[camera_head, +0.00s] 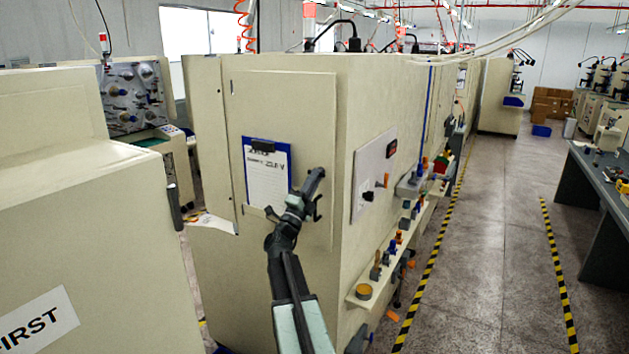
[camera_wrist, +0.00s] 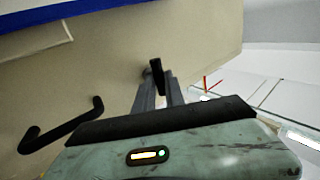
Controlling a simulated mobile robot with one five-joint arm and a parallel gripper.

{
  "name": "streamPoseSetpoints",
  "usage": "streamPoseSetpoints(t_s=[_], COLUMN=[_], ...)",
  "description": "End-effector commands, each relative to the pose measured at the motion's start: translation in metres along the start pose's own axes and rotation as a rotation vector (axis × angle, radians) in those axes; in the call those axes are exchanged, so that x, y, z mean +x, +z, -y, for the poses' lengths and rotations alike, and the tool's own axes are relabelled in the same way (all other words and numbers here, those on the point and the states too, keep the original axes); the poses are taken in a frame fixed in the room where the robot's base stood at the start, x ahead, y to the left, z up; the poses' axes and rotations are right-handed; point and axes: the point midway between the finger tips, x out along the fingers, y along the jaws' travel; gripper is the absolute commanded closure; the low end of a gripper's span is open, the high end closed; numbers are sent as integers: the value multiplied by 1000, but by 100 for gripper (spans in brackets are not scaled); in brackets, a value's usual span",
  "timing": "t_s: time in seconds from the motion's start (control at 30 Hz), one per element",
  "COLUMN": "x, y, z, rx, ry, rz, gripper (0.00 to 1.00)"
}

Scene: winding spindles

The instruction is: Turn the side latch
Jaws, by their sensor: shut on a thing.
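The side latch (camera_wrist: 157,72) is a small black lever on the beige side panel of the machine, at the centre of the wrist view. My gripper (camera_wrist: 161,92) reaches it from below in that view, its two grey fingers shut on the lever. In the head view my gripper (camera_head: 312,192) is up against the machine's beige side panel (camera_head: 270,95), just right of a clipboard. There I cannot tell the latch apart from the dark gripper parts.
A clipboard (camera_head: 266,178) with a white sheet hangs on the panel. A black bar handle (camera_wrist: 62,125) stands out at left in the wrist view. A shelf (camera_head: 372,284) with coloured parts runs along the machine's right face. The aisle floor (camera_head: 490,240) on the right is clear.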

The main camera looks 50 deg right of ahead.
Motion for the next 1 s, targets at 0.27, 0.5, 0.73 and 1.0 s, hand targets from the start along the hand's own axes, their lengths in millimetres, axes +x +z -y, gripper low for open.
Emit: streamPoseSetpoints(t_s=[0.27,0.5,0.73,1.0], x=[0,0,-23,-75], y=[-2,-1,-2,-2], z=[-2,-1,-4,-4], rx=[4,2,2,4], ry=[4,3,2,2], rz=[-4,-2,-1,-1], gripper=[64,64,64,64])
